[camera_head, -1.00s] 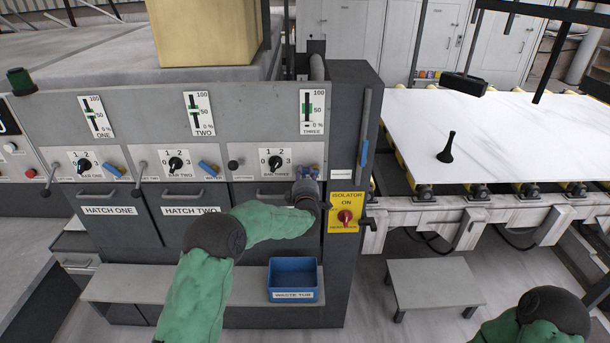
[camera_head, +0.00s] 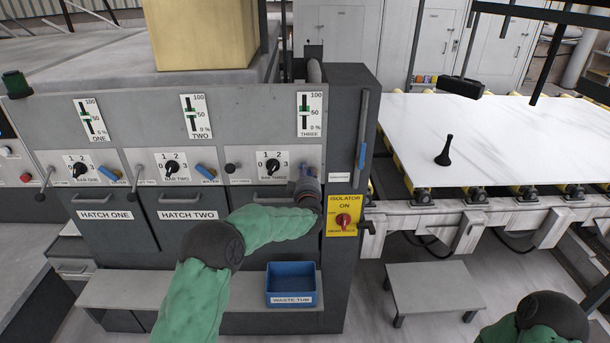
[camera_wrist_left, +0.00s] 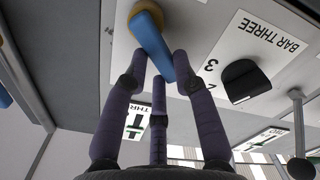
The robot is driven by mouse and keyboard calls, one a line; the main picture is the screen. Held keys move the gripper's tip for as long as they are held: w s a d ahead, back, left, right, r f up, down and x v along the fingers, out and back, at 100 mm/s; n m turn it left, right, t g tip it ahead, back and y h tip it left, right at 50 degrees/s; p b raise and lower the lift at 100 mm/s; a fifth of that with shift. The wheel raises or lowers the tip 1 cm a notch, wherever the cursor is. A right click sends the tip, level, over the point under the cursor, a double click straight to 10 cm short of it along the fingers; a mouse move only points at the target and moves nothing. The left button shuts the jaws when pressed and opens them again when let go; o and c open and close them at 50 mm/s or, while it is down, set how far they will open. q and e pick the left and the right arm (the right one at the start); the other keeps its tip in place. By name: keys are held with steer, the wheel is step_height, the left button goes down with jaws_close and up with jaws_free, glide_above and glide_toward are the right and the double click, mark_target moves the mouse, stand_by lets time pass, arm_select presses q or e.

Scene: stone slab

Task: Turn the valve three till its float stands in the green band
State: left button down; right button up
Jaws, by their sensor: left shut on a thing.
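Valve three is a blue lever (camera_wrist_left: 152,43) on a brass-coloured pivot, beside the BAR THREE dial (camera_head: 272,165). My left gripper (camera_head: 309,183) is shut on this lever at the panel's right end; in the left wrist view its fingers (camera_wrist_left: 160,66) close around the lever's free end. In the head view the gripper hides much of the lever. Gauge THREE (camera_head: 309,115) stands above, with its float apparently at the green band, near the 50 mark; the float is small there. My right gripper is out of frame; only its arm shows at lower right.
Gauges ONE (camera_head: 91,119) and TWO (camera_head: 196,116) have their own blue valves to the left. A yellow isolator panel (camera_head: 343,215) is close right of my left gripper. A blue waste tub (camera_head: 291,297) sits below. A white slab (camera_head: 500,130) lies at right.

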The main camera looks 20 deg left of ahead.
arm_select(q)
steer(key=shift+d+m, duration=0.2)
steer(key=shift+m, duration=0.4)
steer(key=c, duration=1)
jaws_free()
steer(key=v, duration=1.2)
